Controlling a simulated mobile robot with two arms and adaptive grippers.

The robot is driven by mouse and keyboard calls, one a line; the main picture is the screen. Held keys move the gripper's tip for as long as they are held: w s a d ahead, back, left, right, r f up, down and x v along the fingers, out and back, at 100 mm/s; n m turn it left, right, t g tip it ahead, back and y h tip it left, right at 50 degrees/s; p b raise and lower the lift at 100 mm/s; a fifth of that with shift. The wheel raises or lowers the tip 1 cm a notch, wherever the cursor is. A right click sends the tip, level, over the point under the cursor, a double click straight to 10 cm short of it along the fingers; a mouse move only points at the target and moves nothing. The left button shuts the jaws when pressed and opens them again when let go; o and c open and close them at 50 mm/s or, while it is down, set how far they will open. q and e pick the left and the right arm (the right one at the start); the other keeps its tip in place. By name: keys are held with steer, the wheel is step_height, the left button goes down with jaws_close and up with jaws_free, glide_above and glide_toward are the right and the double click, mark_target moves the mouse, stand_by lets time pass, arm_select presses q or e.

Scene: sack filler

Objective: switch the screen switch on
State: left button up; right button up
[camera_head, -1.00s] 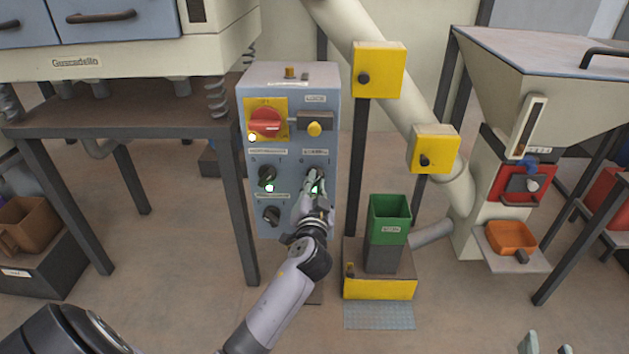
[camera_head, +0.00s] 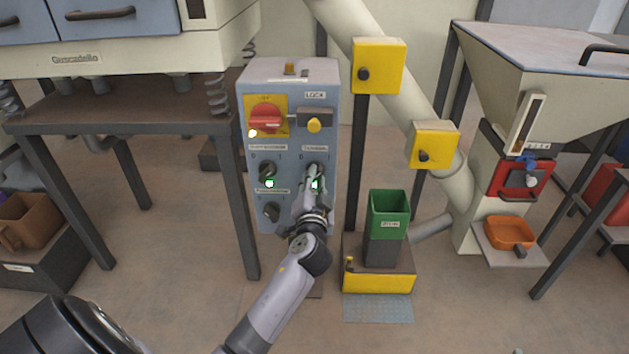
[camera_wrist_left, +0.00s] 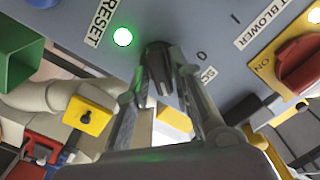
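The blue-grey control panel (camera_head: 294,222) stands in the middle of the head view. The screen switch, a dark knob (camera_wrist_left: 157,60), sits under a label that begins "SC" in the wrist view. My left gripper (camera_head: 315,170) is at this knob, with one finger on each side. In the wrist view both fingertips (camera_wrist_left: 160,76) seem to touch the knob, and they hide part of it, so its exact setting is unclear. A green lamp (camera_wrist_left: 122,37) beside the knob is lit; it also shows in the head view (camera_head: 315,184). My right gripper is not in view.
Two black knobs (camera_head: 267,170) are left of my gripper. A yellow post box (camera_head: 379,66) and green bin (camera_head: 389,210) stand right. A table (camera_head: 130,125) is left.

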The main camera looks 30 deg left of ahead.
arm_select(q)
steer(key=shift+o, duration=1.2)
steer(key=v, duration=1.2)
stand_by(0.4)
